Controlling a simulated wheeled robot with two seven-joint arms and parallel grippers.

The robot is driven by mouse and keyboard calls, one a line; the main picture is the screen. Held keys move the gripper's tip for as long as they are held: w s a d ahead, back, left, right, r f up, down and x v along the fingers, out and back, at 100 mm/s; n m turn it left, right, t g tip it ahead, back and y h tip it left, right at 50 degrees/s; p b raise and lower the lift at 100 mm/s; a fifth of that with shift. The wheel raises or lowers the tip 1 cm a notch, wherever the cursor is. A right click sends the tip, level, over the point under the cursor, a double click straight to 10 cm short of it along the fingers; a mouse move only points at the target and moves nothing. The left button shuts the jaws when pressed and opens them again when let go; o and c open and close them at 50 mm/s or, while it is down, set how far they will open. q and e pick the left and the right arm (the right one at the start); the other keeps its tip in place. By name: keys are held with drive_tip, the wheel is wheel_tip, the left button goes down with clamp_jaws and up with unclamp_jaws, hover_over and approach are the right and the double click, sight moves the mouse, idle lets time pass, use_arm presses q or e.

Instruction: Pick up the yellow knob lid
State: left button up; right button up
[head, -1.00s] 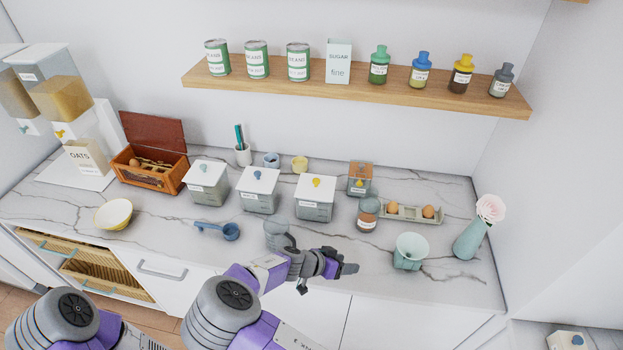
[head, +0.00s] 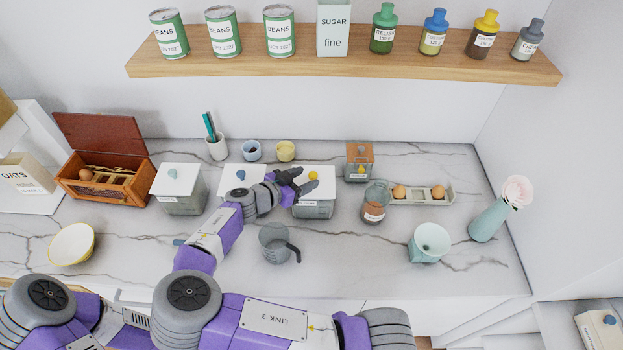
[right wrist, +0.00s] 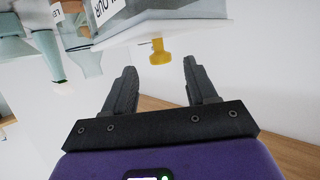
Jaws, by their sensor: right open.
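The yellow knob (head: 313,175) sits on the white square lid (head: 325,184) of a grey canister (head: 316,208) in the middle of the counter. My right gripper (head: 307,179) is open at the knob's left side, over the lid. In the right wrist view, which appears upside down, the knob (right wrist: 159,53) lies just beyond and between the open fingertips (right wrist: 160,68). It looks free of both fingers. The white lid (right wrist: 195,27) is still on its canister. My left gripper is not in view.
Two more white-lidded canisters (head: 180,192) stand left, one partly behind my right arm. A wood-lidded canister (head: 359,165), an amber jar (head: 374,205) and an egg tray (head: 447,197) are right. A grey jug (head: 275,246) stands in front. A wooden shelf (head: 345,62) hangs above.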

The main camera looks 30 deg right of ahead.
sight(311, 175)
drive_tip(key=x, duration=0.4)
drive_tip(key=shift+d+f, duration=0.1)
drive_tip(key=shift+d, duration=0.05)
drive_tip(key=shift+w, duration=0.1)
drive_tip(key=c, duration=1)
